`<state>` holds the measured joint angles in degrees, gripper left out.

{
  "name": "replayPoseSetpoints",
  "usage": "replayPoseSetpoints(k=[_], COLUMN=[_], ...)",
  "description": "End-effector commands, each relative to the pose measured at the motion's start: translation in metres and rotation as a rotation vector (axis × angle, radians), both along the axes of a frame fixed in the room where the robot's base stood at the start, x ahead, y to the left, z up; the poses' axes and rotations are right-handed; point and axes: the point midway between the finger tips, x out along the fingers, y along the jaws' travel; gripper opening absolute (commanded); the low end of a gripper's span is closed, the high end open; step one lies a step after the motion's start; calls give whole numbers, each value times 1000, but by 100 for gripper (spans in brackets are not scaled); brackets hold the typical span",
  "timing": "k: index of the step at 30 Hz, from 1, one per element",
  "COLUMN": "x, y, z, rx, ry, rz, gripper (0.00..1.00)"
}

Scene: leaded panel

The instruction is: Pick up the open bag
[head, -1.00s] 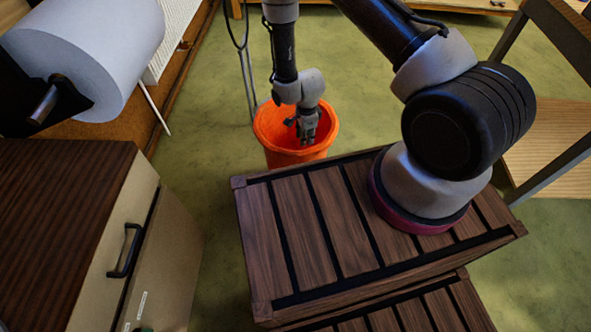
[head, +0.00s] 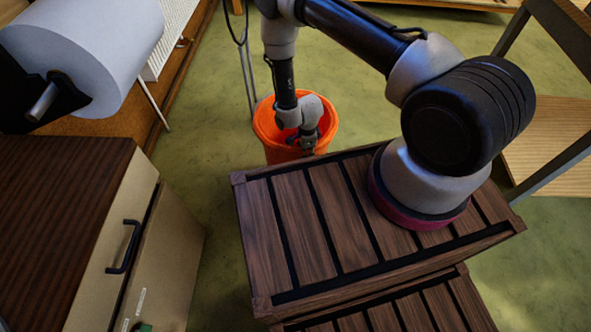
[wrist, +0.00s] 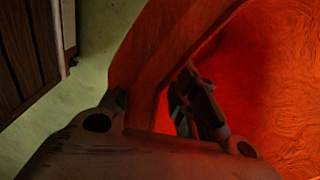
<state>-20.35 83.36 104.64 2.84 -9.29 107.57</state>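An orange open-topped container (head: 266,128), the only thing here that looks like the open bag, stands on the floor beyond the wooden crate. Its wall looks wrinkled in the wrist view (wrist: 150,55). My gripper (head: 308,146) is low at its near right rim. In the wrist view my gripper (wrist: 152,100) is open, with one finger outside the orange wall at left and the other inside at right. The wall runs between the fingers; I see no clear grip on it. The container's bottom is hidden.
A dark slatted wooden crate (head: 290,220) stands close in front of the container. A cabinet (head: 160,262) with a black handle is at left, below a white paper roll (head: 90,45). A wooden-seated chair (head: 550,150) is at right. Green floor (head: 205,130) is clear left of the container.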

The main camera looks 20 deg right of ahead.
Motion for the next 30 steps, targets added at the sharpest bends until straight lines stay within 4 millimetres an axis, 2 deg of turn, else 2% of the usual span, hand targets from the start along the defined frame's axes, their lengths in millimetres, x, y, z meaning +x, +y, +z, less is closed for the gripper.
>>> replayPoseSetpoints(k=[23,27,30], x=[0,0,0], y=[0,0,0], z=[-5,-5,-5], rx=[0,0,0], ry=[1,1,1], rz=[0,0,0], gripper=[28,3,0])
